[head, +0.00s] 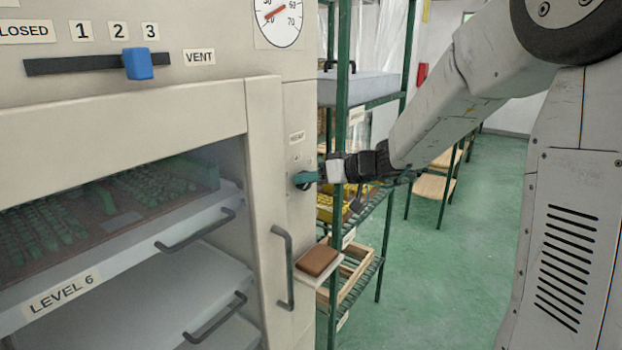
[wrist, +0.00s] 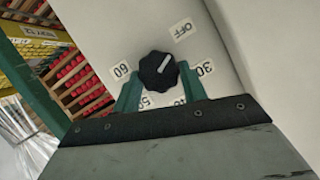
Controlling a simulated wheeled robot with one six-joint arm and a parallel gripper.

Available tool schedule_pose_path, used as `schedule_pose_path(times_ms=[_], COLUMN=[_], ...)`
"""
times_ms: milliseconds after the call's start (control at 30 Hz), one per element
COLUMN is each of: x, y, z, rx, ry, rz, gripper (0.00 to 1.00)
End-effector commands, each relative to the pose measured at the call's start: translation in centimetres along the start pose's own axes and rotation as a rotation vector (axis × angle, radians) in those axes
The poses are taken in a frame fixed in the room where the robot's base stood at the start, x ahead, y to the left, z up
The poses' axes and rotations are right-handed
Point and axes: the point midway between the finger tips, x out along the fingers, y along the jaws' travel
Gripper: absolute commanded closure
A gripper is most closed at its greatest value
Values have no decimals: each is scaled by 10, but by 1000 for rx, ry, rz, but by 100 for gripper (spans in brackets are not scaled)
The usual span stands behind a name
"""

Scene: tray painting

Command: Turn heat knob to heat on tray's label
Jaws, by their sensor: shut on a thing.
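The black heat knob (wrist: 158,72) is on the cabinet's pale side panel, with a white pointer line. In the wrist view the line points up-right, toward the OFF label (wrist: 182,29). Labels around it include 30 (wrist: 205,69), one that looks like 60 (wrist: 121,70) and a partly covered 50 (wrist: 147,101). My gripper (wrist: 157,78) has its green fingers on both sides of the knob, shut on it. In the head view my gripper (head: 312,177) reaches the panel from the right and mostly hides the knob.
The cabinet has a vent slider (head: 138,64), a dial gauge (head: 278,18) and a door handle (head: 282,268). A brown block (head: 317,260) lies on a small ledge below my gripper. A green-posted rack (head: 342,130) stands close behind. Green floor (head: 460,230) is clear at right.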

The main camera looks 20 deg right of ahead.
Motion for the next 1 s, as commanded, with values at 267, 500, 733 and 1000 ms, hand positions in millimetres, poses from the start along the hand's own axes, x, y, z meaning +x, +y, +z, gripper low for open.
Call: schedule_pose_path(times_ms=[267, 500, 733, 1000], x=[0, 0, 0, 1], y=[4, 6, 9, 11], z=[1, 2, 3, 5], rx=[191, 402, 604, 841], ry=[0, 0, 0, 1], rz=[-77, -164, -249, -347], gripper=[81, 81, 81, 81])
